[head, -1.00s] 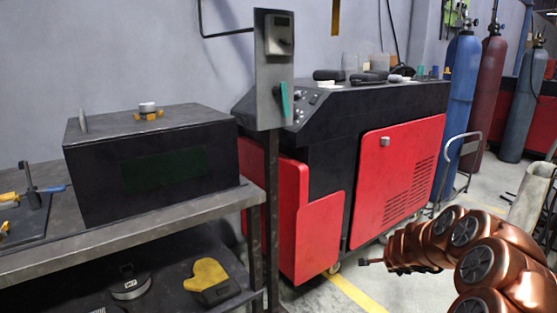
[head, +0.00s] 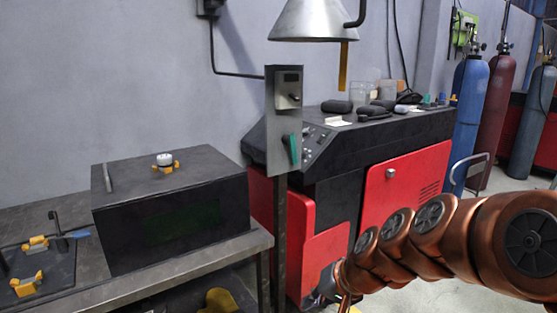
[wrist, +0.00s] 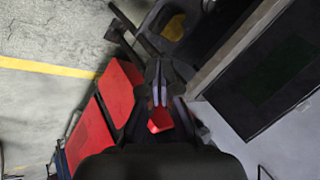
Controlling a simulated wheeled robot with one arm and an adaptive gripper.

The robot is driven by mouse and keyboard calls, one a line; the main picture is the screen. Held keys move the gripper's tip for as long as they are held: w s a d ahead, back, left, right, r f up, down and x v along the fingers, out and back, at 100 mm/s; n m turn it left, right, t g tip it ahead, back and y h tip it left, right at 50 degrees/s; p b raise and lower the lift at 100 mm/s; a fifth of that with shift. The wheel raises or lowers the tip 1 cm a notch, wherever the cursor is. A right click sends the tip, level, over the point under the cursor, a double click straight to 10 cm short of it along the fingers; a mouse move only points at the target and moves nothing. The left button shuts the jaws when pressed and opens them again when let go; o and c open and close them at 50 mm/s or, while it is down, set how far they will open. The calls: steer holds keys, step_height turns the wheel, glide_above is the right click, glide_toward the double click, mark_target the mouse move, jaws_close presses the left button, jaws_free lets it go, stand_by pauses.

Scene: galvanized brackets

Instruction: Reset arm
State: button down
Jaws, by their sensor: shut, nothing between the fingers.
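My copper-coloured arm reaches in from the right side of the head view, in front of the red and black machine. My gripper shows in the wrist view (wrist: 160,88), its dark fingers together and nothing between them. In the head view the arm's far end is low, near the grey post, and the fingers are hard to make out there. In the wrist view the gripper hangs above the floor, with the red machine panels behind and to the left of it.
A black box (head: 170,215) stands on the grey metal bench (head: 190,272) at left, with yellow brackets (head: 28,285) beside it. A control post (head: 285,120) stands between bench and red machine (head: 395,200). A lamp shade (head: 312,22) hangs above. Gas cylinders (head: 468,110) stand at right.

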steer(key=s+d+r+n+g+h+p, duration=0.1)
steer(key=s+d+r+g+h+p, duration=0.1)
steer(key=s, duration=0.6)
steer(key=s+d+r+g+h+p, duration=0.1)
steer(key=s+d+r+g+p, duration=0.1)
steer(key=s+d, duration=0.3)
steer(key=s+d+r+n+g+h+p, duration=0.1)
steer(key=s+d+r+g+h+p, duration=0.1)
steer(key=s, duration=1.1)
steer(key=shift+d+n+h+p, duration=0.3)
steer(key=shift+d+p, duration=0.6)
steer(key=shift+d, duration=0.25)
